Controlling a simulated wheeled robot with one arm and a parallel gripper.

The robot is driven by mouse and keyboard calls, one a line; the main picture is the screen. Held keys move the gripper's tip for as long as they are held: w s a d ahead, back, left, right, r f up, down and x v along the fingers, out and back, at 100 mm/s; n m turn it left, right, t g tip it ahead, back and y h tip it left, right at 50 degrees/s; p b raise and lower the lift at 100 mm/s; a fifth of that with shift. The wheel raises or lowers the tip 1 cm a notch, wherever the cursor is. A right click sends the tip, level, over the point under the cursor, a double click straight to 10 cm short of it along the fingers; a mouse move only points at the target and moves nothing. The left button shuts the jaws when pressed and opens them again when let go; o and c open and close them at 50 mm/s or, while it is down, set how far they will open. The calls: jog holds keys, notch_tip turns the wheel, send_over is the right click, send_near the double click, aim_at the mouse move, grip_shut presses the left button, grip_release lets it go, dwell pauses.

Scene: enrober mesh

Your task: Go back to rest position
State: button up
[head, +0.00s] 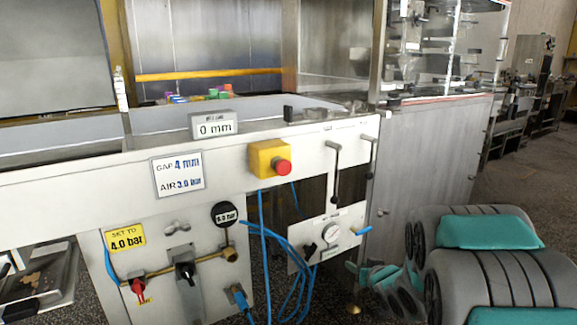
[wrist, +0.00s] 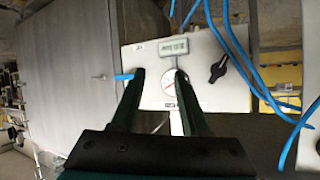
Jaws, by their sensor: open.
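My gripper (wrist: 158,76) shows in the wrist view with its two dark fingers apart and nothing between them. Behind the fingertips is a pale panel (wrist: 145,55) with a round gauge (wrist: 171,88), a black knob (wrist: 218,68) and a blue handle (wrist: 123,77). The right finger partly covers the gauge; I cannot tell the distance to the panel. In the head view this panel (head: 343,222) hangs low on the machine. My folded grey and teal arm fills the lower right there, and its finger opening cannot be made out.
The machine front (head: 75,195) carries a yellow box with a red button (head: 282,167), a red valve handle (head: 138,287) and two hanging levers (head: 335,175). Loose blue hoses (head: 262,250) hang beside the panel. A grey cabinet (head: 425,155) stands to the right. Open floor (head: 535,175) lies beyond it.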

jog(key=s+d+r+m+g+h, duration=0.1)
jog(key=s+d+g+h, duration=0.15)
jog(key=s, duration=0.65)
jog(key=s+d+r+g+h, duration=0.15)
jog(key=s+g, duration=0.25)
jog(key=s, duration=0.5)
jog(key=s+a+r+g+y, duration=0.1)
jog(key=s+a+g, duration=0.3)
jog(key=s, duration=1)
jog(key=s+a+r+n+g+y, duration=0.1)
jog(key=s+a+g, duration=0.2)
jog(key=s, duration=1.1)
jog(key=shift+a+g, duration=0.35)
jog(key=shift+a, duration=0.7)
jog(key=shift+r, duration=0.1)
dwell(0.5)
